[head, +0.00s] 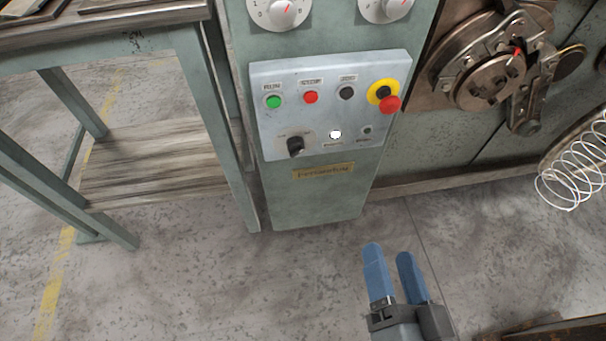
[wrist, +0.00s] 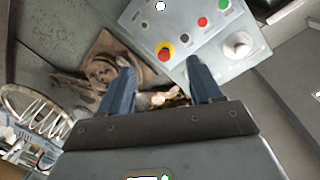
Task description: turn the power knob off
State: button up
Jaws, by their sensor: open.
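The grey control panel (head: 318,82) is on the front of the green machine. The black power knob (head: 295,146) is at the panel's lower left, below the green button. Its labels are too small to read. A lit white lamp (head: 335,134) is to its right. My gripper (head: 388,253) is open and empty, over the floor in front of the machine, below and right of the panel, apart from it. In the wrist view my gripper (wrist: 160,66) has its fingers spread, with part of the panel (wrist: 213,40) beyond them; the power knob is not visible there.
A red-and-yellow emergency stop (head: 389,104) sticks out at the panel's upper right. A workbench (head: 190,75) stands at the left, the coiling head (head: 490,82) and a wire spring (head: 572,188) are at the right. The floor before the panel is clear.

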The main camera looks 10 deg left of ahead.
jog(key=w+a+f+m+y+b, duration=0.1)
jog(key=w+a+f+y+b, duration=0.1)
jog(key=w+a+f+b, duration=0.6)
jog(key=y+b, duration=0.2)
jog(key=b, duration=0.2)
send_near(297, 154)
jog(key=x, duration=0.2)
jog(key=shift+m, duration=0.4)
jog(key=shift+b+x, duration=0.9)
jog(key=shift+x, duration=2.8)
jog(key=shift+c, duration=0.3)
jog(key=c, duration=1)
